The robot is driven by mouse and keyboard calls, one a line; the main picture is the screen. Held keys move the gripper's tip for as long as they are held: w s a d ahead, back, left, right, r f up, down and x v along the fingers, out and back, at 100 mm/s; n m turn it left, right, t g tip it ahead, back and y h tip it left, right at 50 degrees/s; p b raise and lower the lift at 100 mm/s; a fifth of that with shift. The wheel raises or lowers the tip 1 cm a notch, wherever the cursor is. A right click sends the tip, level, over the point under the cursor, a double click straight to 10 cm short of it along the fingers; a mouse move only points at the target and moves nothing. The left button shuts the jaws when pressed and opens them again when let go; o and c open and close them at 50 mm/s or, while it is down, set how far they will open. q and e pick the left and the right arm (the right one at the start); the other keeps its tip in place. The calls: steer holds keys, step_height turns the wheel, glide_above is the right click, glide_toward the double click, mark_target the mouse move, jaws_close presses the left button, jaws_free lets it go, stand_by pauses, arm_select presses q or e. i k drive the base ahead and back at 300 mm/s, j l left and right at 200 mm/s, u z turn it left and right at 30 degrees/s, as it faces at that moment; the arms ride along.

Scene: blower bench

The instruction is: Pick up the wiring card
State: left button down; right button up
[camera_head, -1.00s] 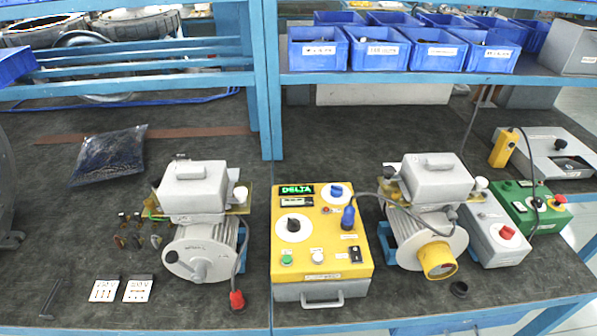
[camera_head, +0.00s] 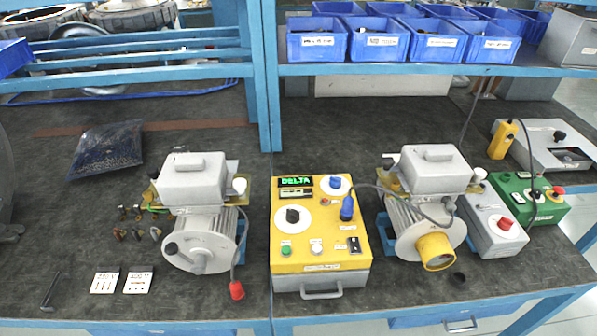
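Two small white wiring cards lie flat on the dark bench mat at the front left. The left card (camera_head: 104,282) looks to be marked 230 V and the right card (camera_head: 138,282) 400 V, each with small orange-brown marks. They lie side by side with a narrow gap. Neither gripper shows in the head view, and nothing touches the cards.
A grey motor (camera_head: 200,245) stands right of the cards, with small terminal parts (camera_head: 135,222) behind them. A dark pen-like tool (camera_head: 50,292) lies to their left. A yellow control box (camera_head: 320,235) and second motor (camera_head: 425,220) stand further right. The mat around the cards is mostly clear.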

mark_target(106, 281)
steer(key=u, duration=1.3)
